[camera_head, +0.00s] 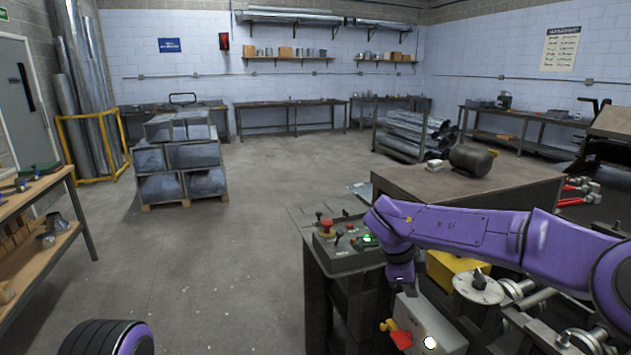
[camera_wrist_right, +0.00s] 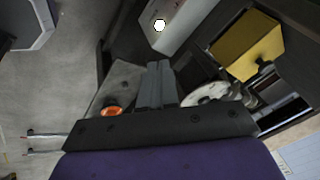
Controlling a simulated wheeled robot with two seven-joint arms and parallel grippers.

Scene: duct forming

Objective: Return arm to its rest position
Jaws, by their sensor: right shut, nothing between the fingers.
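My right arm comes in from the right in the head view, purple and bent down at the wrist. My right gripper (camera_head: 402,284) hangs beside the right end of a control panel (camera_head: 330,256). In the right wrist view its two dark fingers (camera_wrist_right: 157,82) are together, with nothing between them. The panel carries a red knob (camera_head: 326,225) and a lit green button (camera_head: 368,239), partly beside my wrist. My left gripper is not in view.
A grey box with a white round spot (camera_head: 440,325) and a red-yellow switch (camera_head: 398,336) sits below the gripper. A yellow block (camera_head: 450,268) and machine shafts are close on the right. A dark bench top (camera_head: 430,185) lies behind the arm. Open floor (camera_head: 220,260) is to the left.

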